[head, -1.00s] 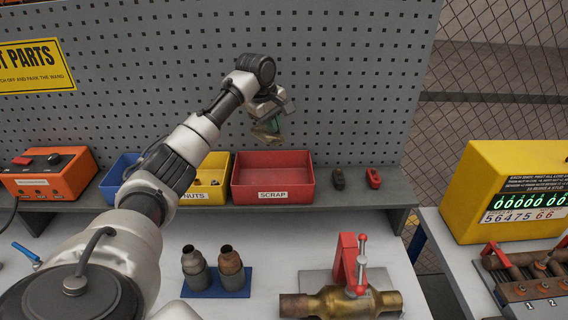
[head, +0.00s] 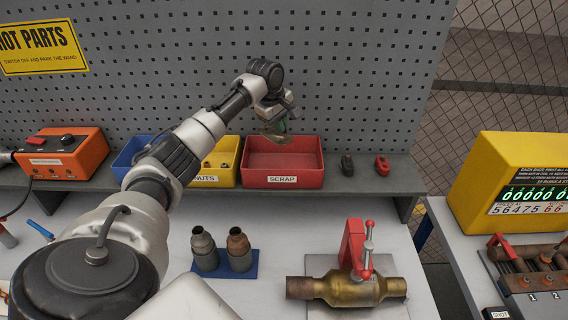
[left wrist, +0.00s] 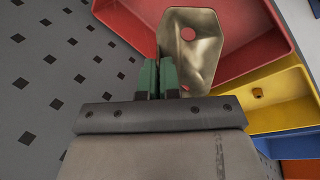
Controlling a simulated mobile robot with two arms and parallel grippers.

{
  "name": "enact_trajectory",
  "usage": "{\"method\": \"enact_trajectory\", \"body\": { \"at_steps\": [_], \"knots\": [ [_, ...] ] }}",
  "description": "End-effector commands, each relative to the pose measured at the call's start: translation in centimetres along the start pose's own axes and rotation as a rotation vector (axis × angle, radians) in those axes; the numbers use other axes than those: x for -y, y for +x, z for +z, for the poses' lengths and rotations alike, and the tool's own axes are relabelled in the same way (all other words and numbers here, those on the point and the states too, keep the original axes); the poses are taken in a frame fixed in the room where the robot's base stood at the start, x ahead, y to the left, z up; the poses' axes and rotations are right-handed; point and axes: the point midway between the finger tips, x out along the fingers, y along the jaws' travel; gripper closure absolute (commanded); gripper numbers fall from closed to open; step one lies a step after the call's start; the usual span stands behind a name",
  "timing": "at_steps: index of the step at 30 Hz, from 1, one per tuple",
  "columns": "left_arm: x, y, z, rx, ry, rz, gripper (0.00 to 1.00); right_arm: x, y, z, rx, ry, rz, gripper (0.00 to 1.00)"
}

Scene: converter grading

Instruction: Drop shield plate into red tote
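The shield plate (head: 272,137) is a tan metal piece that shows with two holes in the left wrist view (left wrist: 203,50). My left gripper (head: 283,127) has its green fingers (left wrist: 160,75) close together on the plate's edge. It holds the plate above the back part of the red tote (head: 282,181), which is labelled SCRAP and stands on the shelf. In the left wrist view the plate overlaps the red tote (left wrist: 240,65). The tote's visible floor looks empty. My right gripper is not in view.
The yellow NUTS bin (head: 226,178) and a blue bin (head: 128,158) stand left of the tote. Black (head: 347,165) and red (head: 382,165) small parts lie to its right. The grey pegboard (head: 360,80) rises behind. A brass converter body (head: 350,290) sits on the bench.

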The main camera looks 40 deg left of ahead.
Motion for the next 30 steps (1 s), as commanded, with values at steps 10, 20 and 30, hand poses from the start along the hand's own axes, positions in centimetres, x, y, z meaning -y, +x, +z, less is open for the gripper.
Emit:
{"method": "enact_trajectory", "body": {
  "at_steps": [10,20,30],
  "knots": [
    [0.0,0.0,0.0,0.0,0.0,0.001,0.68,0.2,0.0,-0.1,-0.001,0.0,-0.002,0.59],
    [0.0,-1.2,0.0,-0.001,0.001,0.003,0.68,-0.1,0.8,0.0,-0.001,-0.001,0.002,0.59],
    [0.0,-7.8,0.0,-0.001,0.0,0.006,0.68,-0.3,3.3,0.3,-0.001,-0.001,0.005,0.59]
  ]
}}
